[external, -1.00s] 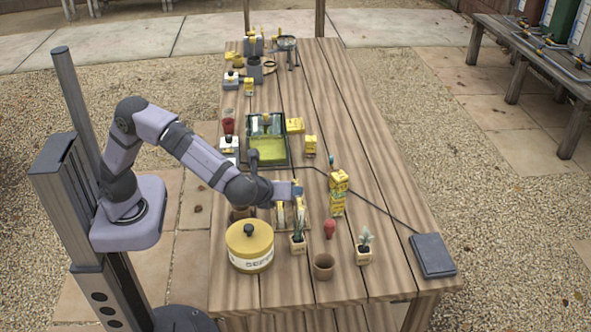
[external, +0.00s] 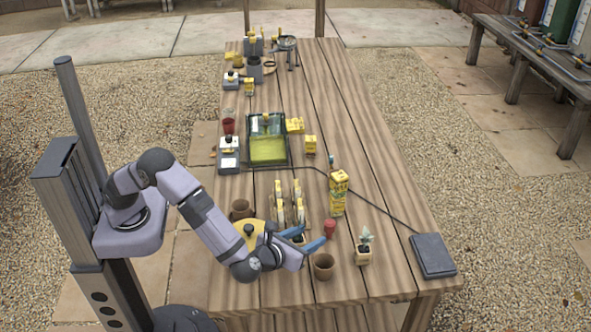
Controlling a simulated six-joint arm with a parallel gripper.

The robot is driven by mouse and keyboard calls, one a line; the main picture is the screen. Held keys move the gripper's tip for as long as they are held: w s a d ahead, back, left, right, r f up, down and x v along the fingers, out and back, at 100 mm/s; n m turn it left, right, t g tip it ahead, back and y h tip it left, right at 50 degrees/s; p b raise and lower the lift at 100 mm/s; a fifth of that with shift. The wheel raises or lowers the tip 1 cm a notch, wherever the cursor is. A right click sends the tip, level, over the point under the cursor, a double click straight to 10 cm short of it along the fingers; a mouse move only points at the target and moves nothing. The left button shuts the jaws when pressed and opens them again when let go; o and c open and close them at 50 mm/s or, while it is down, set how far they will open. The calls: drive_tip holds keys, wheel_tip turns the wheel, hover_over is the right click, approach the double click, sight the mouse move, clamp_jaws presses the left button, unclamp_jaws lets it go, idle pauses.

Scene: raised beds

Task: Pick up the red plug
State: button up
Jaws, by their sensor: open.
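The red plug (external: 330,228) stands on the wooden table, right of the rack of yellow-topped items and behind the small brown pot. My gripper (external: 314,233) is open, with its two blue fingers spread and pointing toward the right. One fingertip is close to the red plug's lower left side; I cannot tell whether it touches. The plug is not between the fingers, and nothing is held.
A brown pot (external: 323,267) stands just in front of the plug. A potted succulent (external: 364,250) stands to the right and a yellow carton (external: 338,195) behind. My arm partly hides the yellow tin (external: 258,235). A cable runs to a dark pad (external: 433,255).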

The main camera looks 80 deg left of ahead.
sight(327, 227)
drive_tip(key=shift+p+x, duration=1.3)
drive_tip(key=shift+x, duration=4.75)
drive_tip(key=shift+d+r, duration=0.1)
drive_tip(key=c, duration=1.1)
